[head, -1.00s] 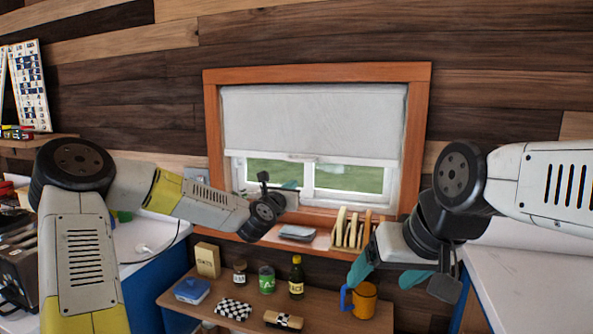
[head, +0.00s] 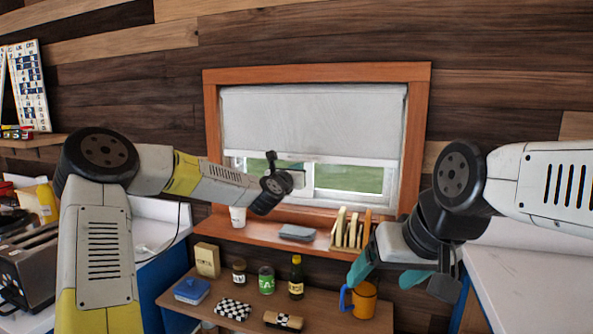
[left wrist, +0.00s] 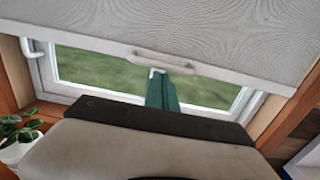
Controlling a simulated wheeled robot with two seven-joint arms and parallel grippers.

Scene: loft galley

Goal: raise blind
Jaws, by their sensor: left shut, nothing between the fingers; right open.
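A pale roller blind (head: 310,122) hangs partly down in the orange-framed window, with a strip of glass bare below it. Its handle (left wrist: 185,65) is a light bar on the bottom edge in the left wrist view; my gripper hides it in the head view. My left gripper (head: 291,161) is in front of the blind's bottom edge, shut and empty. In the left wrist view its teal fingers (left wrist: 159,76) reach up to the middle of the handle; I cannot tell whether they touch. My right gripper (head: 388,275) is open and empty, low near the orange mug.
A shelf below carries jars, a bottle (head: 296,278) and the orange mug (head: 365,299). A potted plant (left wrist: 17,135) is at left in the left wrist view.

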